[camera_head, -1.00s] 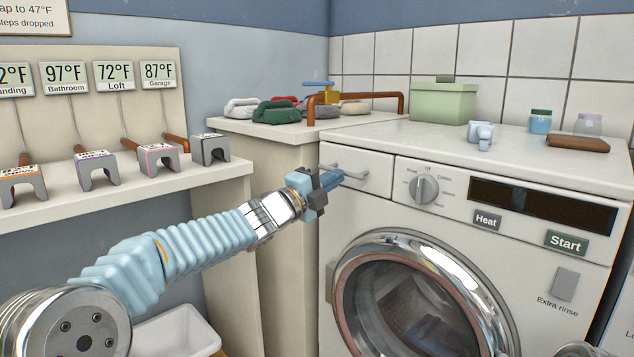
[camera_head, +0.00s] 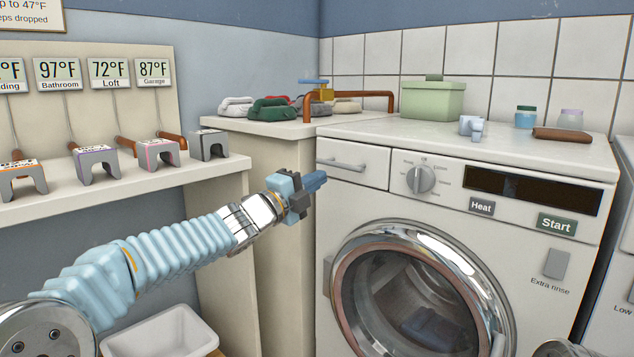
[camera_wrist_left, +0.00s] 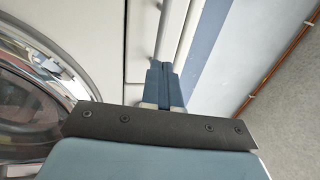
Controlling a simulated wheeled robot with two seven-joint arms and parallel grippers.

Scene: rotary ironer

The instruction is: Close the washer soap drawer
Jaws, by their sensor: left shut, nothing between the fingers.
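The washer's soap drawer (camera_head: 372,171) is at the top left of the washer front (camera_head: 462,232), left of the round dial. It has a pale bar handle (camera_head: 346,165), and its front looks about level with the panel around it. My left gripper (camera_head: 322,179) is shut and empty, just left of and below the handle, and looks slightly apart from the drawer. In the left wrist view the blue fingertips (camera_wrist_left: 162,68) are together close to the handle (camera_wrist_left: 172,35); I cannot tell if they touch.
The round washer door (camera_head: 420,285) juts out below the drawer. A green box (camera_head: 433,101), a light blue cup (camera_head: 472,127) and jars stand on the washer top. A shelf (camera_head: 120,182) with grey clips is at the left, above a white bin (camera_head: 165,335).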

